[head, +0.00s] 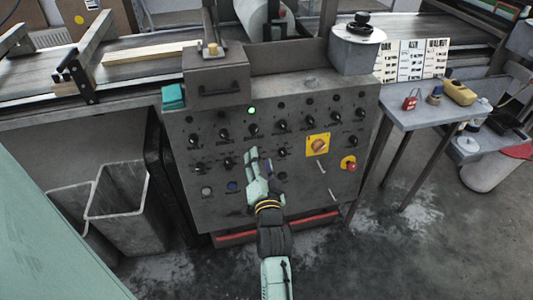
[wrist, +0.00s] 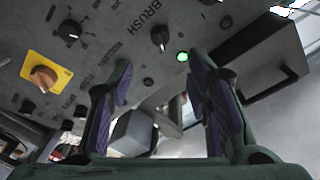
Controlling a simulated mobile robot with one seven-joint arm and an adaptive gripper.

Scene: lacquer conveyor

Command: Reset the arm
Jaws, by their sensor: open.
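My gripper (head: 258,163) is in front of the lower middle of the grey control panel (head: 214,118) in the head view. In the wrist view my gripper (wrist: 160,95) has its two fingers spread apart with nothing between them. The panel carries rows of black knobs, and a green light is lit (head: 251,110). The green light also shows near the right finger in the wrist view (wrist: 182,57). An orange rotary switch on a yellow plate (head: 318,145) sits right of my gripper, and it also shows at the left in the wrist view (wrist: 43,77).
A side table (head: 408,118) holds a red padlock (head: 410,101) and a yellow item (head: 459,92). Grey bins (head: 128,215) stand at left. A conveyor (head: 35,78) runs behind. The floor at lower right is clear.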

